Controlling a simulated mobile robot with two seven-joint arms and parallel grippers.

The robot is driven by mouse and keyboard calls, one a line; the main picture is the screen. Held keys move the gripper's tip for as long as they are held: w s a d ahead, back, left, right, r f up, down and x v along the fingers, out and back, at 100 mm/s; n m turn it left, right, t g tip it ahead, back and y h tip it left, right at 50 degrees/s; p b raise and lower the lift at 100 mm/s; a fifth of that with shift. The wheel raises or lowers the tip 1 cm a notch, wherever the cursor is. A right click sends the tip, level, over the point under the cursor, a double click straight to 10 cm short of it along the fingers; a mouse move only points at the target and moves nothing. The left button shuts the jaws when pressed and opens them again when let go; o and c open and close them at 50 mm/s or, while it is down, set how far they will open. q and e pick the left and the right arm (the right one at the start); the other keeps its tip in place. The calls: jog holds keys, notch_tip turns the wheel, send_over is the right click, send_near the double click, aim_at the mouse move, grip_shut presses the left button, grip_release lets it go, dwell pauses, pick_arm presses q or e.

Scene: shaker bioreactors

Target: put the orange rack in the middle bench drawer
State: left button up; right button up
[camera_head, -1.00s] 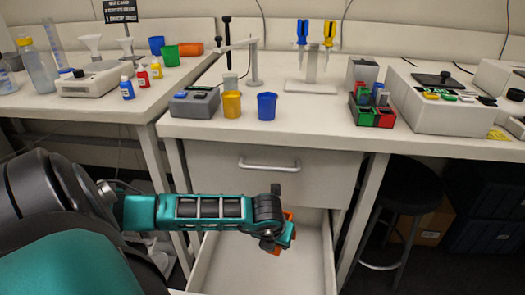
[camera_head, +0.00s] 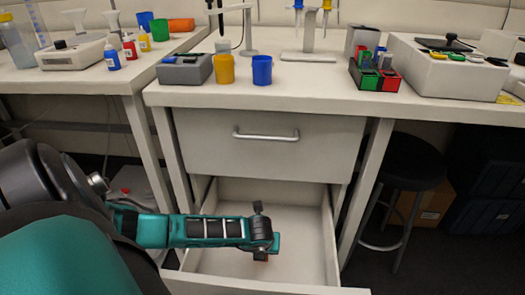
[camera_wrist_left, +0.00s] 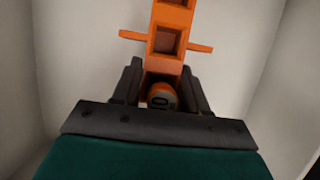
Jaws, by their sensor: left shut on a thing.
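The orange rack (camera_wrist_left: 168,42) runs up from between the fingers of my left gripper (camera_wrist_left: 160,85) in the left wrist view. It has square openings, a thin bar out to each side and a round marked end by the fingers. The gripper is shut on it. In the head view my left gripper (camera_head: 262,253) is inside the open drawer (camera_head: 305,230), under a shut upper drawer (camera_head: 270,146). The rack is almost wholly hidden there. I cannot tell whether it touches the drawer floor. My right gripper is not in view.
The drawer's pale walls rise on both sides of the rack in the wrist view. The bench top (camera_head: 310,93) above carries a blue cup (camera_head: 262,70), a yellow cup (camera_head: 224,69) and a tube block (camera_head: 375,75). A black stool (camera_head: 412,160) stands to the right.

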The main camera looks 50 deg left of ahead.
aim_at(262, 264)
pick_arm(q)
notch_tip(262, 264, down, 4)
jog(key=shift+f+b, duration=0.2)
jog(key=shift+b, duration=0.7)
jog(key=shift+f, duration=0.2)
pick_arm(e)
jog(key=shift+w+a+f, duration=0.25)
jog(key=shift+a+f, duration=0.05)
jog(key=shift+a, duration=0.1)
pick_arm(q)
jog(key=o, duration=0.9)
jog(key=shift+o, duration=0.8)
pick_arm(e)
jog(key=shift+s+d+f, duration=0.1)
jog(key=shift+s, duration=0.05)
pick_arm(q)
jog(key=p+v, duration=0.4)
jog(key=v, duration=0.8)
jog(key=shift+r, duration=0.1)
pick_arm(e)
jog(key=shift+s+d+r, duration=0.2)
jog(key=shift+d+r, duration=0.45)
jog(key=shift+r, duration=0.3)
